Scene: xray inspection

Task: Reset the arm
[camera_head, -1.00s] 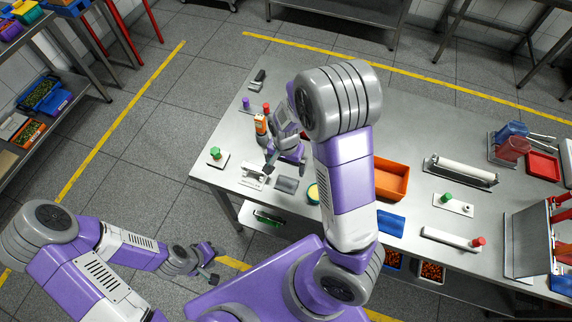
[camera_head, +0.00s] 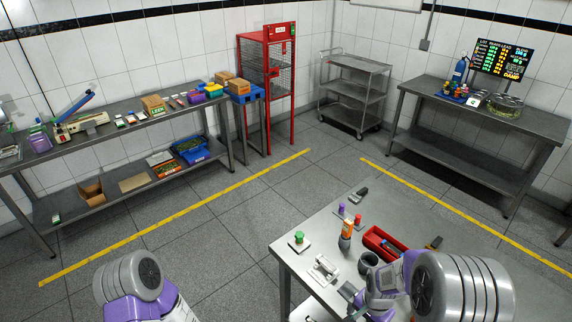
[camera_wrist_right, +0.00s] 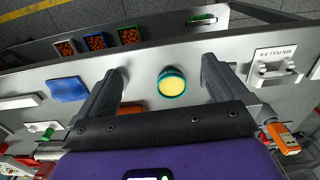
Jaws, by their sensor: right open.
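My right arm (camera_head: 440,285) reaches over the grey steel table in the head view. My right gripper (camera_wrist_right: 163,85) is open and empty in the right wrist view, its dark fingers spread wide. A round teal-rimmed yellow item (camera_wrist_right: 172,84) shows between the fingers in the picture; it lies on the table below, apart from them. In the head view the arm partly hides the gripper. My left arm (camera_head: 138,285) shows only in part at the lower left; its gripper is out of view.
The steel table (camera_head: 310,240) holds a red tray (camera_head: 382,242), an orange-and-grey tool (camera_head: 346,232), a green-knobbed block (camera_head: 298,242) and a dark cup (camera_head: 368,262). A loaded shelf (camera_head: 120,140), red cage (camera_head: 268,85) and cart (camera_head: 355,90) stand behind. Open floor lies between.

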